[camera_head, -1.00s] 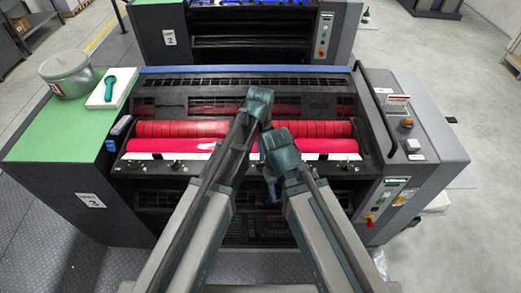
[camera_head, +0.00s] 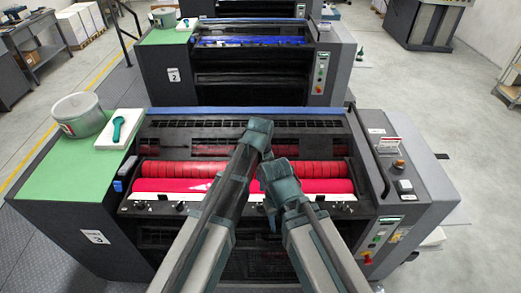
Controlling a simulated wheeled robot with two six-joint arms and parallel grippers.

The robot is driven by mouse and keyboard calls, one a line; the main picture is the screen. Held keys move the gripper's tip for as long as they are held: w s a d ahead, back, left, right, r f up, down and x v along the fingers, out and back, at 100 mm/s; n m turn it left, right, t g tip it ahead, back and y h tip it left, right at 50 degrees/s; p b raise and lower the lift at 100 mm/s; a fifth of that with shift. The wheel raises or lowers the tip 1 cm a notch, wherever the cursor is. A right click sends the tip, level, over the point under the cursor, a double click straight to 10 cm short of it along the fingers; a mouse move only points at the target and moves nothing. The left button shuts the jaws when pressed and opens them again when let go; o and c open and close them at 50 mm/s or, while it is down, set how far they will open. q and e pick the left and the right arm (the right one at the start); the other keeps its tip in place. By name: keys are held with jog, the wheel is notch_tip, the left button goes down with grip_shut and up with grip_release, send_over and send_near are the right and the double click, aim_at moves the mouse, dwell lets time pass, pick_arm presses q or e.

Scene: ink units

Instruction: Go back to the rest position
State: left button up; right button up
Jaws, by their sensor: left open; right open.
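My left gripper (camera_head: 264,150) and my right gripper (camera_head: 271,208) are close together in front of the near ink unit (camera_head: 92,237), which is marked 3. Both arms reach up from the bottom of the picture, bent at the wrist. The left is the higher one and shows in front of the red rollers (camera_head: 322,169). The right shows just below it, in front of the rollers' lower edge. Both grippers are open, and I see nothing held in them. The fingertips are small and partly hidden by the wrists.
A grey ink can (camera_head: 78,116) and a white tray (camera_head: 104,141) with a green tool (camera_head: 118,129) stand on the unit's green top (camera_head: 60,168). A panel with buttons (camera_head: 382,232) is at right. Unit 2 (camera_head: 174,95), with blue ink, stands behind.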

pick_arm(q)
jog(key=s+a+n, duration=0.6)
jog(key=a+n, duration=0.2)
jog(key=a, duration=0.1)
jog(key=s+a+n, duration=0.5)
jog(key=a+n, duration=0.2)
jog(key=a, duration=0.1)
jog(key=s+d+f+m+b, duration=0.1)
jog(key=s+d+f+b, duration=0.1)
jog(key=d+f+b, duration=0.3)
jog(key=s+d+f+m+y+b, duration=0.1)
jog(key=s+d+f+m+b, duration=0.1)
jog(key=d+f+b, duration=0.4)
notch_tip(320, 180, down, 4)
jog(key=s+b, duration=0.1)
jog(key=b, duration=0.3)
jog(key=shift+s+m, duration=0.25)
jog(key=shift+m, duration=0.05)
